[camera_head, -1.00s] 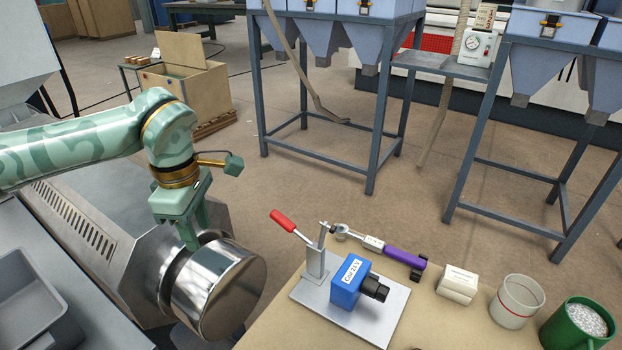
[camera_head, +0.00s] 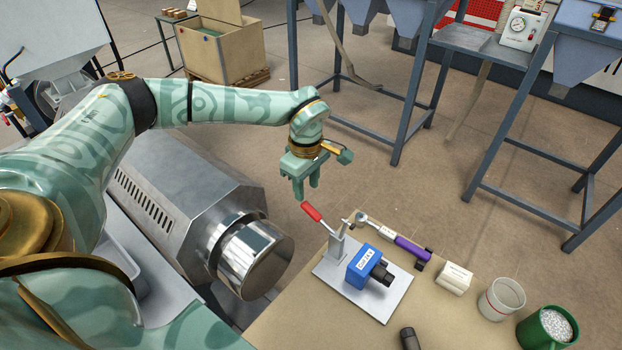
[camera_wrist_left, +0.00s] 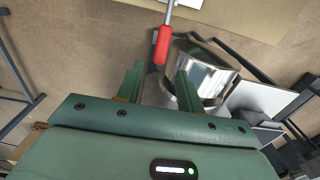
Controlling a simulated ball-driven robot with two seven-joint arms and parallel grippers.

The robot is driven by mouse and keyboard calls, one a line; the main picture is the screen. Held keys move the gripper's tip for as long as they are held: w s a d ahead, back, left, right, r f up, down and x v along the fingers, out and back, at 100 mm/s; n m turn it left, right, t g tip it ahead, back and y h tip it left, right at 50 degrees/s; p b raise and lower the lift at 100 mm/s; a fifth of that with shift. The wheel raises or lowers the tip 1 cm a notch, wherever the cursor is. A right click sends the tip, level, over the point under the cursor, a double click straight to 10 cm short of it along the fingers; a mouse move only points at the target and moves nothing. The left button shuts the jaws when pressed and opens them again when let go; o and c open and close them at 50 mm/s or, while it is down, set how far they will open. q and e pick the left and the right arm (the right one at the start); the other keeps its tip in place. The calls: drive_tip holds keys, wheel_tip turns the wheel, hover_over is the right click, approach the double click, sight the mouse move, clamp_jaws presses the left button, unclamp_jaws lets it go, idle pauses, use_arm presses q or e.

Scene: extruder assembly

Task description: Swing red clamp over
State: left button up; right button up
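The red clamp handle (camera_head: 311,211) sticks up and to the left from its metal lever and upright bracket (camera_head: 337,247) on a grey base plate (camera_head: 384,309). A blue labelled block (camera_head: 363,267) with a black end sits on the same plate. My left gripper (camera_head: 307,190) is open and empty, with its fingers pointing down just above the handle's free end. In the left wrist view, the red handle (camera_wrist_left: 162,45) lies just ahead of the open fingertips (camera_wrist_left: 159,72), roughly between them. Contact is not visible. My right gripper is not in view.
A dark cylinder (camera_head: 409,339) lies near the front. A shiny metal drum (camera_head: 256,260) is left of the table.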

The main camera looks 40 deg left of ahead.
sight(307, 204)
use_arm(q)
wheel_tip(307, 204, down, 7)
drive_tip(key=b, duration=0.6)
drive_tip(key=shift+r, duration=0.1)
drive_tip(key=shift+r+p, duration=0.45)
drive_tip(key=shift+p, duration=0.35)
drive_tip(key=shift+c, duration=0.4)
drive_tip(key=c, duration=0.6)
